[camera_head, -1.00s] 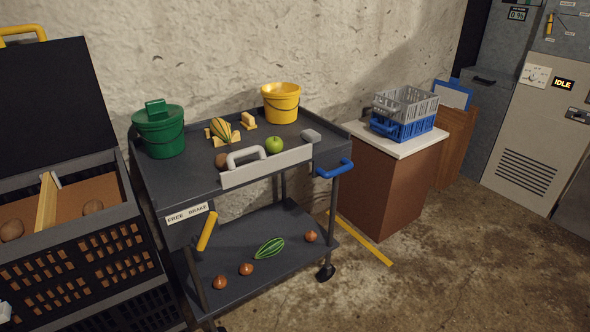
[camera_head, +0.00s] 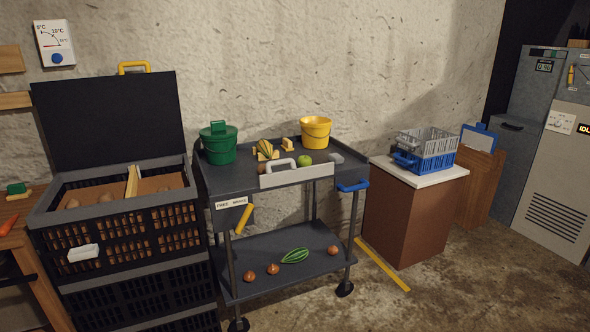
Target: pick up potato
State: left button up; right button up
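Brown potato-like lumps lie in the open top of the black slatted crate (camera_head: 125,225) at the left. One lump (camera_head: 107,197) is left of the wooden divider (camera_head: 132,181), another (camera_head: 73,203) is farther left, and a small one is right of it. On the cart top a small brown round thing (camera_head: 262,167) is partly hidden behind the white handled tray front. Several reddish-brown round bulbs, one of them (camera_head: 273,269) near the middle, lie on the cart's lower shelf. Neither of my grippers is in view.
The grey cart (camera_head: 225,184) holds a green bucket (camera_head: 219,145), a yellow bucket (camera_head: 316,132), a striped squash and a green apple (camera_head: 304,160). Crates (camera_head: 425,148) stand on a cabinet at right. A wooden table (camera_head: 22,237) is at far left. Floor at right front is clear.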

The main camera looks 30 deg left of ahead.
aim_at(261, 168)
jog(key=z, duration=0.1)
jog(key=i, duration=1.6)
jog(key=u, duration=1.35)
jog(key=i, duration=0.9)
jog(key=u, duration=0.95)
